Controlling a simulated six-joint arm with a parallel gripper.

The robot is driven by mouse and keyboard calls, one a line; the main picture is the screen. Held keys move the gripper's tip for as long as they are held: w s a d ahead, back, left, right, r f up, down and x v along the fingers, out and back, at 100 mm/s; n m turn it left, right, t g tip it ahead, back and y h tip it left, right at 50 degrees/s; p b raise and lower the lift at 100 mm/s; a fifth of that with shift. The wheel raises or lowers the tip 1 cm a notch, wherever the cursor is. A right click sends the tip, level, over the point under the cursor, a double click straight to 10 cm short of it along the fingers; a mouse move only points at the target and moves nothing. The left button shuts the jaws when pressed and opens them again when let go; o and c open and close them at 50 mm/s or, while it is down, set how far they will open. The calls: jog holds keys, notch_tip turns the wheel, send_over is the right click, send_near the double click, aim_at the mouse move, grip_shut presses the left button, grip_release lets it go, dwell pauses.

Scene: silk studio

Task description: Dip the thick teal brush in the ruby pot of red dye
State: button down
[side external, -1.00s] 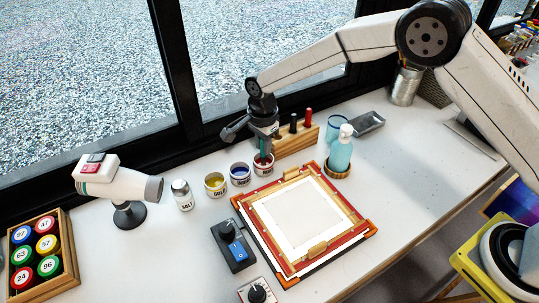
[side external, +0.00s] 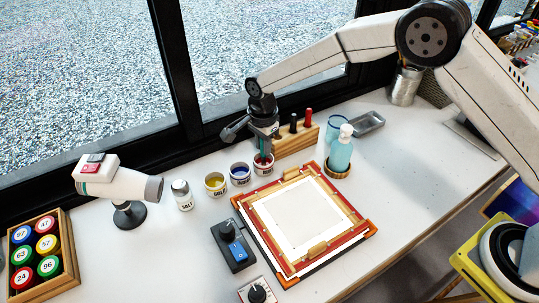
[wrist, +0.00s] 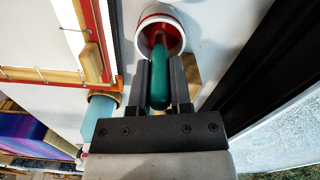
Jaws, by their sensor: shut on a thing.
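My gripper (wrist: 158,92) is shut on the thick teal brush (wrist: 158,78), its jaws on either side of the teal handle in the wrist view. The brush's lower end reaches inside the rim of the ruby pot of red dye (wrist: 177,27). In the side view the teal brush (side external: 263,148) stands roughly upright in the pot (side external: 263,166), below my gripper (side external: 263,137). The tip is hidden inside the pot, so how deep it sits cannot be told.
Pots of blue (side external: 240,174) and yellow dye (side external: 215,186) and a salt shaker (side external: 182,195) stand left of the ruby pot. A wooden rack (side external: 290,144) with dark and red handles is just behind. A framed silk (side external: 300,215) lies in front; a teal bottle (side external: 341,152) stands right.

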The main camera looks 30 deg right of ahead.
dwell(0.4)
jog(key=shift+r, duration=3.35)
